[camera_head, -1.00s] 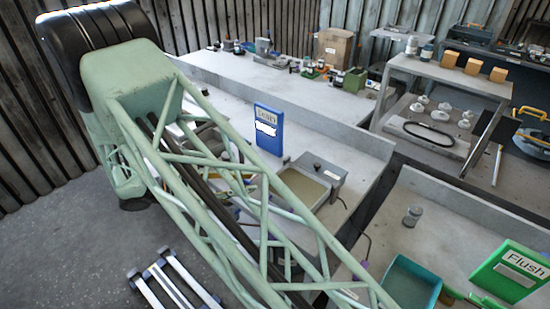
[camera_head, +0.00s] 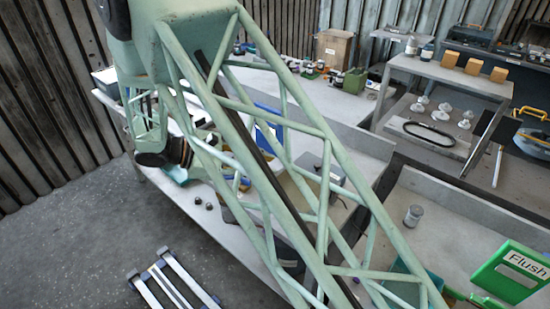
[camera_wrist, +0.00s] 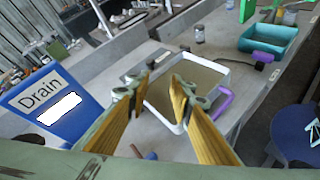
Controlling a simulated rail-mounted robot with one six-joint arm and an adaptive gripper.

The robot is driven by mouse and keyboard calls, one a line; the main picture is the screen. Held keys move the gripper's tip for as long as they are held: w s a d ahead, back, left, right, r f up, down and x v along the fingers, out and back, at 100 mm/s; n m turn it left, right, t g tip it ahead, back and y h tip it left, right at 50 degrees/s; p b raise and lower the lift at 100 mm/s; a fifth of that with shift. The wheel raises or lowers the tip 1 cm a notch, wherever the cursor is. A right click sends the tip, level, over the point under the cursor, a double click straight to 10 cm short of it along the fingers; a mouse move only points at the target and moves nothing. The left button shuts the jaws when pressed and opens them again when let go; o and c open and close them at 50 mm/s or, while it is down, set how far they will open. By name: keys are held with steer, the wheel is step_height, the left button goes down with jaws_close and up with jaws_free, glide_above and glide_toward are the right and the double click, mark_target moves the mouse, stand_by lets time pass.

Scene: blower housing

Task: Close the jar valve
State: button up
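A small grey jar (camera_head: 413,215) stands upright on the right-hand bench in the head view. It also shows at the top of the wrist view (camera_wrist: 199,34); I cannot make out its valve. My gripper (camera_wrist: 163,75) is in the wrist view with its two yellow fingers apart and nothing between them. It is over the bench in front of a white-rimmed tray (camera_wrist: 222,64), apart from the jar. In the head view my green lattice arm hides much of the middle bench, and I cannot make out the gripper.
A blue "Drain" sign (camera_wrist: 50,98) stands left of my fingers. A teal bin (camera_wrist: 268,40) is beyond the tray. A green "Flush" sign (camera_head: 507,272) is at the lower right. Shelving (camera_head: 440,72) stands at the back right. A purple handle (camera_wrist: 224,103) is beside the tray.

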steer(key=shift+m+g+y, duration=0.3)
steer(key=shift+m+g, duration=0.1)
steer(key=shift+m, duration=0.2)
steer(key=shift+w+d+r, duration=0.15)
steer(key=shift+d+r, duration=0.55)
steer(key=shift+d, duration=0.05)
steer(key=shift+w+d+r, duration=0.1)
steer(key=shift+d+r, duration=0.6)
steer(key=shift+d, duration=0.05)
